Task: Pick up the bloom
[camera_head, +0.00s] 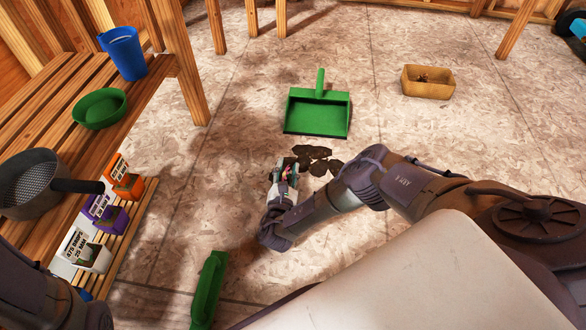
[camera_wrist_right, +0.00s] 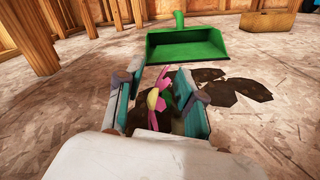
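The bloom (camera_wrist_right: 158,98) has pink petals and a yellow part. In the right wrist view it is between the two fingers of my right gripper (camera_wrist_right: 160,92). The fingers stand apart on either side of it, and I see no clear squeeze on it. In the head view my right gripper (camera_head: 287,167) is low over the floor, and only a small pink bit of the bloom (camera_head: 287,172) shows between its fingers. The bloom's lower part is partly hidden. My left gripper is out of view; part of my left arm shows at the lower left.
Dark soil patches (camera_head: 318,158) lie just beyond the right gripper, before a green dustpan (camera_head: 318,112). A tan box (camera_head: 428,82) stands farther right. A wooden shelf (camera_head: 135,98) on the left bears a blue cup (camera_head: 124,52) and green bowl (camera_head: 99,108). A green object (camera_head: 209,288) lies in front.

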